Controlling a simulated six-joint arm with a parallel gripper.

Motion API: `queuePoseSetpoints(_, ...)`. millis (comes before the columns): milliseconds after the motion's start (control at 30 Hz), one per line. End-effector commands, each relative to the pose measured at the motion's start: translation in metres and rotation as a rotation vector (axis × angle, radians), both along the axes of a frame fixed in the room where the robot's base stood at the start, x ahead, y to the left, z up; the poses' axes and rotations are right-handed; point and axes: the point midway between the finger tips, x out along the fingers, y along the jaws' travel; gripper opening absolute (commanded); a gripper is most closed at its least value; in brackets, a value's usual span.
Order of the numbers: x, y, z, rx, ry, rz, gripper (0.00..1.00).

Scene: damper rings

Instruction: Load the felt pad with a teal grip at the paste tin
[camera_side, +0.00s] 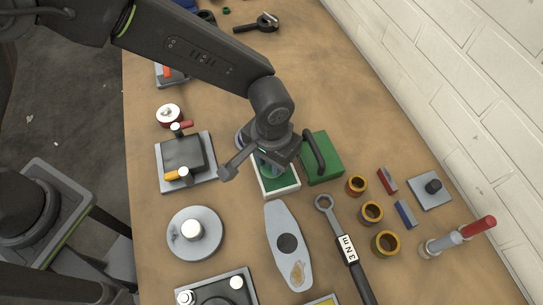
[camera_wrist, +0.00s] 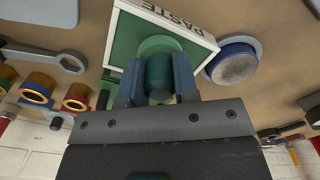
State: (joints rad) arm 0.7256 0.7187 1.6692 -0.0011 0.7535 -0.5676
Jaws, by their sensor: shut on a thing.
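The paste tin (camera_side: 293,188) is a rectangular tray with a white rim and green inside. In the wrist view its white wall (camera_wrist: 172,14) carries the word PASTE. My gripper (camera_wrist: 158,82) is shut on the teal grip (camera_wrist: 159,75), a short upright cylinder between its two blue-grey fingers. A round paler green part (camera_wrist: 160,43), apparently the pad, shows at the grip's far end, over the green inside of the tin. I cannot tell whether it touches the paste. In the side view my gripper (camera_side: 270,160) is over the tin and hides part of it.
A green block (camera_side: 325,165) stands right beside the tin. A grey plate with a dark hole (camera_side: 275,215) lies just in front. A wrench (camera_side: 340,230), several brass rings (camera_side: 371,212) and a round blue-rimmed dish (camera_wrist: 235,62) are near. A dark block on a grey plate (camera_side: 183,153) stands left.

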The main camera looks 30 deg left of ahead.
Motion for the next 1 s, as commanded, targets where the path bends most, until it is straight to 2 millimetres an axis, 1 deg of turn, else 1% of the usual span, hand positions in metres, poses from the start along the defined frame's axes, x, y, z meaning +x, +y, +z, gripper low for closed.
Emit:
queuePoseSetpoints(800,0.0,0.0,0.062,0.0,-0.001,0.0,0.09)
queuePoseSetpoints(1000,0.0,0.0,0.069,0.0,0.0,0.0,0.09)
